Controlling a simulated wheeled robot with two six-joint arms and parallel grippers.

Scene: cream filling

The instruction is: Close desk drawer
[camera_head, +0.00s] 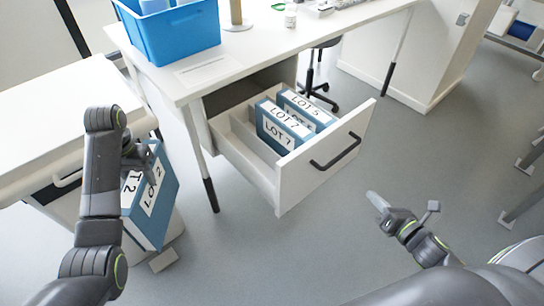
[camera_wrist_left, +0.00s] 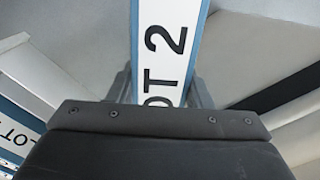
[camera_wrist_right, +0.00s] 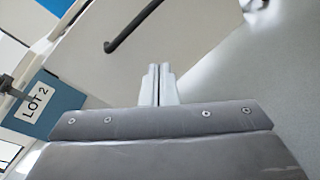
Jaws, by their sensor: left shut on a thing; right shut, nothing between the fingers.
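The desk drawer (camera_head: 325,172) is pulled out under the white desk (camera_head: 258,48), its dark bar handle (camera_head: 337,150) on the front panel. The handle also shows in the right wrist view (camera_wrist_right: 132,26), beyond the closed fingers (camera_wrist_right: 158,84).
A blue bin (camera_head: 172,38) and a sheet of paper stand on the desk's left part. A white cabinet (camera_head: 60,115) is at the left. A wheeled chair base (camera_head: 316,88) is behind the drawer.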

